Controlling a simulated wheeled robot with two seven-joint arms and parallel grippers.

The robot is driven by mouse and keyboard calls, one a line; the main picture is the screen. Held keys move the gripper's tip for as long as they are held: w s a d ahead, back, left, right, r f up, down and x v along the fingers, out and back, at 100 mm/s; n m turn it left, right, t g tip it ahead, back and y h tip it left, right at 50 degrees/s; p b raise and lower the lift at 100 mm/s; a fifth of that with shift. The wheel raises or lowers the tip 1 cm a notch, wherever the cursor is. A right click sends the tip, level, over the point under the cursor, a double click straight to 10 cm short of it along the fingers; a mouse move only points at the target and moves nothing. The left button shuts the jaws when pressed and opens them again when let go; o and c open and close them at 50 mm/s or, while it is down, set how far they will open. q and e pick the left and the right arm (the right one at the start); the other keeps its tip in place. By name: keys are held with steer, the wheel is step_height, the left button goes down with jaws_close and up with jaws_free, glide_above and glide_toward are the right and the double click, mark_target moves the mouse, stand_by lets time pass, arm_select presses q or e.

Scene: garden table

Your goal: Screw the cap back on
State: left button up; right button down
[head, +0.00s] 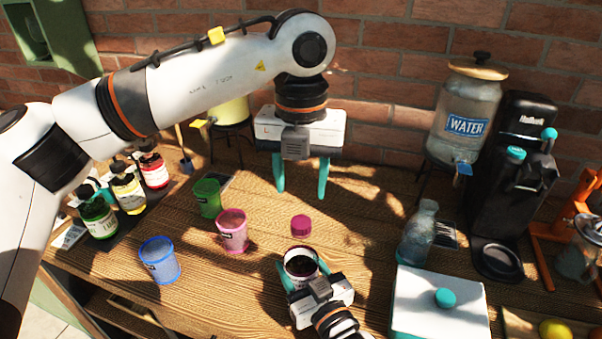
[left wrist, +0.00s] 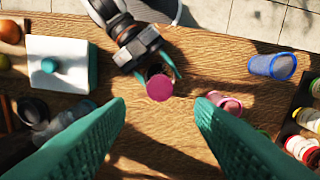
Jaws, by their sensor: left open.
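An open jar (head: 301,267) with dark contents and a pale label stands upright at the front middle of the table. My right gripper (head: 305,272) has a teal finger on each side of it and appears closed on it. The magenta cap (head: 301,226) is off the jar, just behind it; in the left wrist view the cap (left wrist: 160,87) partly covers the jar. My left gripper (head: 302,190) is open and empty, fingers pointing down, behind and above the cap. Its two fingers spread wide in the left wrist view (left wrist: 160,108), with the cap between and beyond them.
Green (head: 207,197), pink (head: 232,231) and blue (head: 160,260) cups stand left of the jar. A white box with a teal knob (head: 438,300) and a clear bottle (head: 418,235) stand right. A water dispenser (head: 466,115) is at the back right.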

mark_target(301, 221)
arm_select(q)
steer(key=n, duration=0.7)
steer(key=shift+r+n, duration=0.2)
steer(key=shift+n, duration=0.1)
steer(key=shift+f, duration=4)
